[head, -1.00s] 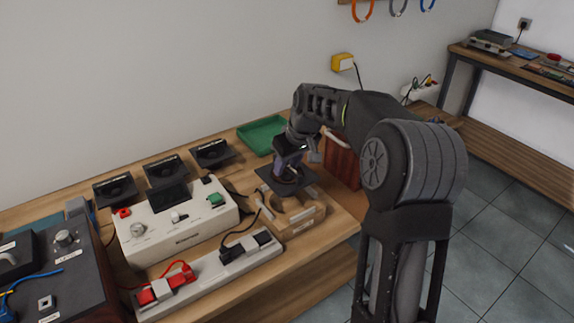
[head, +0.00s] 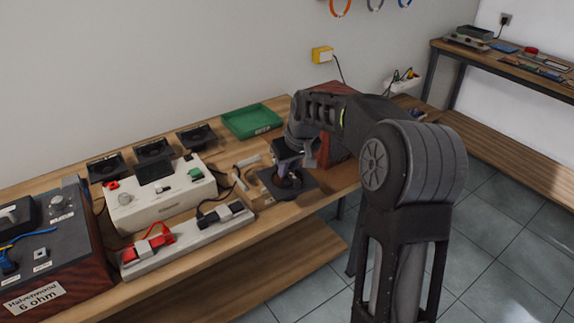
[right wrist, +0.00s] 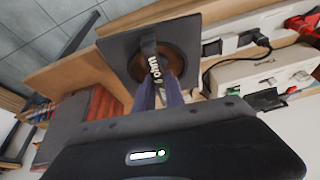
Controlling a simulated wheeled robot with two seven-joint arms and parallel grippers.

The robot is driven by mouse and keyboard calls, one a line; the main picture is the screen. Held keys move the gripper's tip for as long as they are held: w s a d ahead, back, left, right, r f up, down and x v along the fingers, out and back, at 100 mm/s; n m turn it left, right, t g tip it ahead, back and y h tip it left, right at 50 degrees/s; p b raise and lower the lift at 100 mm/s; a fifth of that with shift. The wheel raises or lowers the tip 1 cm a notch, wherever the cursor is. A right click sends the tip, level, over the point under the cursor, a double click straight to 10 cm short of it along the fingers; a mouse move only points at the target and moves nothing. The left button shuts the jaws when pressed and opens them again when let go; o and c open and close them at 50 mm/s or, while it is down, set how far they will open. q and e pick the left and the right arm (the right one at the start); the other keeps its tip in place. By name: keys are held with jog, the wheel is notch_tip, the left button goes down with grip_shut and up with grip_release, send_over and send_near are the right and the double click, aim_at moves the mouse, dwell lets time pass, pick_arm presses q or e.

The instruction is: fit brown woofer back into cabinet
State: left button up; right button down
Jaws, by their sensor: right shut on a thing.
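The woofer (head: 304,191), a dark square plate with a brown cone, is held in the air over the bench's right part. It also shows in the right wrist view (right wrist: 120,50), with white lettering that seems to read "6 ohm". My right gripper (head: 288,181) is shut on it, fingers at its middle. A reddish-brown cabinet (head: 25,310) stands at the lower left, labelled "Halvenwood 6 ohm"; its dark top panel (head: 75,233) carries a knob and wires, and the picture edge cuts it off. Another reddish-brown box (head: 338,90) is partly hidden behind my right arm. My left gripper is out of view.
Three black speaker units (head: 153,150) stand in a row at the back. A green tray (head: 252,121) is at the back.

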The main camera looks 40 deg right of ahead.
aim_at(279, 186)
jog(key=shift+m, duration=0.7)
jog(key=a+f, duration=0.1)
jog(key=s+a+f, duration=0.1)
jog(key=a, duration=0.1)
jog(key=shift+a+f, duration=0.1)
jog(key=shift+f, duration=0.3)
jog(key=s+a+f+n, duration=0.1)
jog(key=a+f, duration=0.1)
jog(key=a, duration=0.8)
jog(key=s+a+f+n, duration=0.1)
jog(key=s+a+f, duration=0.1)
jog(key=a, duration=0.8)
jog(key=shift+s+n, duration=0.25)
jog(key=shift+n, duration=0.15)
jog(key=shift+a+r, duration=0.1)
jog(key=shift+r, duration=0.1)
